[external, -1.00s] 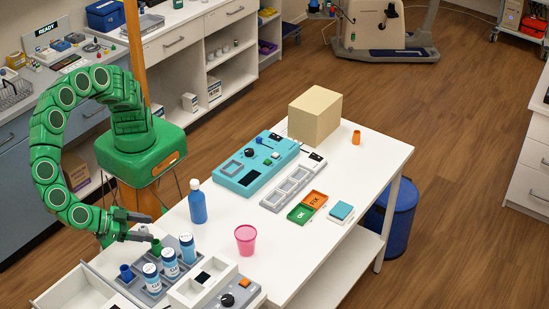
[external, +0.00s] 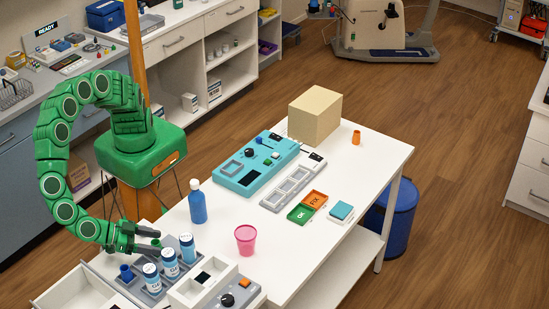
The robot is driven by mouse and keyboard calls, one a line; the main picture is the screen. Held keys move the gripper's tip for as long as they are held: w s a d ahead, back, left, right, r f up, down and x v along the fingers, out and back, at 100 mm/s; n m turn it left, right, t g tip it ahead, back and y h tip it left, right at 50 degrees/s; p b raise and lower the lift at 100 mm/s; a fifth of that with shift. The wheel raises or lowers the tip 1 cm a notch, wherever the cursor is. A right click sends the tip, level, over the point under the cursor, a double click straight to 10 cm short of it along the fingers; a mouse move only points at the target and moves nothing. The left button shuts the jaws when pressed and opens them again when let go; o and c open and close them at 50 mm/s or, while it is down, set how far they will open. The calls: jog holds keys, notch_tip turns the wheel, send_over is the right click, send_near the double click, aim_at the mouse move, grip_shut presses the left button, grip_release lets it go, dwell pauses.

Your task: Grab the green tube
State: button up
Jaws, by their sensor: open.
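The green tube (external: 156,242) stands in the grey rack at the near left end of the white table, partly hidden by my gripper. My gripper (external: 154,241) is open and low over the rack. Its two dark fingers point right, with the tube's top showing between their tips. I cannot tell whether either finger touches it.
Labelled bottles with blue and white caps (external: 187,247) stand close to the right of the fingers. A blue tube (external: 126,272) is in the rack. A blue bottle (external: 197,205) and a pink cup (external: 245,239) stand on the table (external: 300,262).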

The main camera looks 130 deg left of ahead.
jog(key=shift+w+a+f, duration=0.3)
jog(key=shift+w+a, duration=0.1)
jog(key=shift+a, duration=0.05)
jog(key=c, duration=1)
jog(key=shift+r, duration=0.15)
